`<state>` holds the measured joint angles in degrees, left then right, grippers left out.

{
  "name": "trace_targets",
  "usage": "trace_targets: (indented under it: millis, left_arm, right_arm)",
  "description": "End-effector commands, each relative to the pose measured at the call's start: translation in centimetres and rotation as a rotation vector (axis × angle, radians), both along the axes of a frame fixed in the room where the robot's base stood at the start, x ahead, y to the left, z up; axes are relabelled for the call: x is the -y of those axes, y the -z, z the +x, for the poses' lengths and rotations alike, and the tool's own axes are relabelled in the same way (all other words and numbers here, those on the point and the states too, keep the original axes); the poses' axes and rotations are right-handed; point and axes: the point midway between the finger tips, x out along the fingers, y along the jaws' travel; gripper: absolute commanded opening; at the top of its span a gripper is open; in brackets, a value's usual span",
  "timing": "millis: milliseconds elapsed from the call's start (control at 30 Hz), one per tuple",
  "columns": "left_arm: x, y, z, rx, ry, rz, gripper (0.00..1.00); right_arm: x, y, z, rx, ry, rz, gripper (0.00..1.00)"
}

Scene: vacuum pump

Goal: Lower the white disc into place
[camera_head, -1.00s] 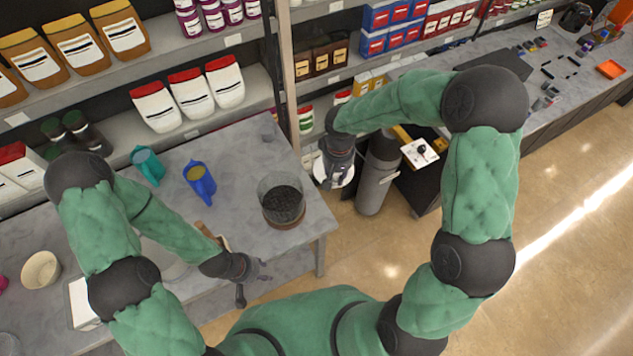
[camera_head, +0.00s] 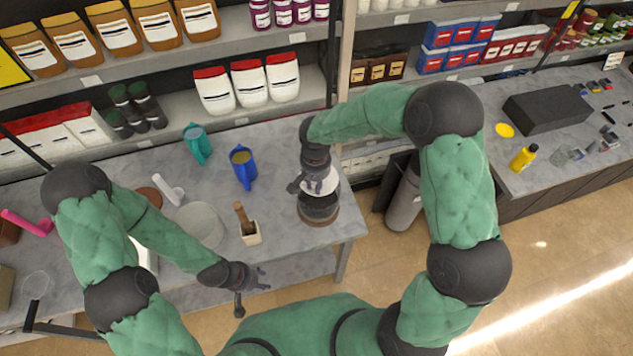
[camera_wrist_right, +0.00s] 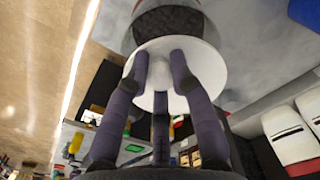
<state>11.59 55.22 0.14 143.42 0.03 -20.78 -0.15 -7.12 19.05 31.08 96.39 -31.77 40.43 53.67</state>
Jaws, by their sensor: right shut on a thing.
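A white disc (camera_head: 331,184) is held over the clear round chamber (camera_head: 318,211), which has a dark inside and stands near the table's right front corner. My right gripper (camera_head: 312,184) is shut on the disc. In the right wrist view, the fingers (camera_wrist_right: 160,65) grip the disc (camera_wrist_right: 207,72), with the chamber (camera_wrist_right: 170,22) beyond it. The gripper and disc hide part of the chamber's top, and I cannot tell whether the disc touches the rim. My left gripper (camera_head: 248,285) is empty, its fingers spread, at the table's front edge.
A blue jug (camera_head: 243,168) and a teal jug (camera_head: 198,143) stand left of the chamber. A grey cylinder (camera_head: 404,203) stands right of the table.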

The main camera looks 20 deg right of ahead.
Motion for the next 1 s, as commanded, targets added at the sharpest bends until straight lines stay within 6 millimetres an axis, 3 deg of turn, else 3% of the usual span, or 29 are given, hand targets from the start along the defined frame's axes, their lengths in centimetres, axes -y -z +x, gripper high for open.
trace_targets:
  millis: [1000]
  left_arm:
    - [0.0, 3.6, 0.0, 0.000, 0.000, 0.000, 0.40]
  right_arm:
    - [0.0, 7.1, 0.0, -0.001, 0.000, 0.000, 0.00]
